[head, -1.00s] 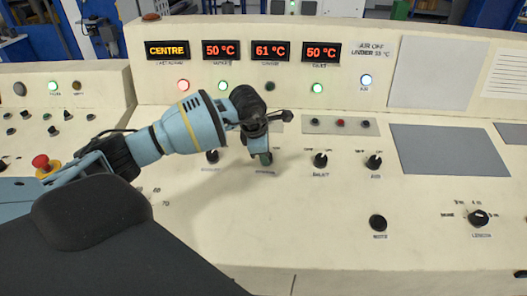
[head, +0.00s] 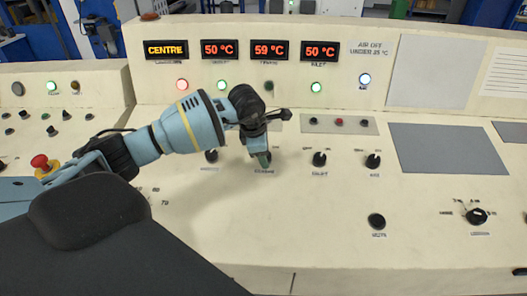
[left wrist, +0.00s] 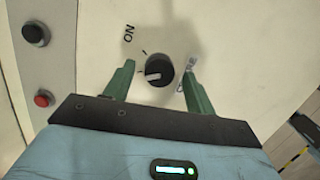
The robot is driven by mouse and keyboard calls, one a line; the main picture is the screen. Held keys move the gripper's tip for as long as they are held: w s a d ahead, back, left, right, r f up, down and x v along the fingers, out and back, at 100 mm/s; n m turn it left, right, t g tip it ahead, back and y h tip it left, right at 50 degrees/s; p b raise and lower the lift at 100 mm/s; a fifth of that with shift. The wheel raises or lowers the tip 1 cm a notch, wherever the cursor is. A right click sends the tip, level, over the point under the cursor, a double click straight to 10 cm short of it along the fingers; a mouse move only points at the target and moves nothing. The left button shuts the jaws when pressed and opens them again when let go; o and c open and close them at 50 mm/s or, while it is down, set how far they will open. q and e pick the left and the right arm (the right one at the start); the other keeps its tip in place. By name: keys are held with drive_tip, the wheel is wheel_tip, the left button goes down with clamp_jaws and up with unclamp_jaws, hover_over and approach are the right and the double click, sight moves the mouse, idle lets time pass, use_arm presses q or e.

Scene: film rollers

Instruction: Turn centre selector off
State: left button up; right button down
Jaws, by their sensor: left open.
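The centre selector is a round black knob (left wrist: 158,70) with a white pointer mark, seen in the left wrist view. The mark lies on the knob's left side. An "ON" label (left wrist: 128,33) is at its upper left; another label at its right is partly hidden by a finger. My left gripper (left wrist: 157,82) is open, its two green fingers on either side of the knob with gaps visible. In the head view my left gripper (head: 263,160) is over the knob and hides most of it. My right gripper is not in view.
Neighbouring black selectors (head: 319,159) stand to the right, and another (head: 211,155) close to the left. Above, displays read "CENTRE" (head: 166,50), 50, 59 (head: 269,50) and 50 °C. The lamp (head: 269,86) under 59 is dark. A red mushroom button (head: 40,162) is at far left.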

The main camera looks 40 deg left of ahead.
use_arm(q)
drive_tip(key=v, duration=0.7)
drive_tip(key=shift+r, duration=0.35)
drive_tip(key=shift+s+f, duration=0.1)
drive_tip(key=shift+s, duration=0.05)
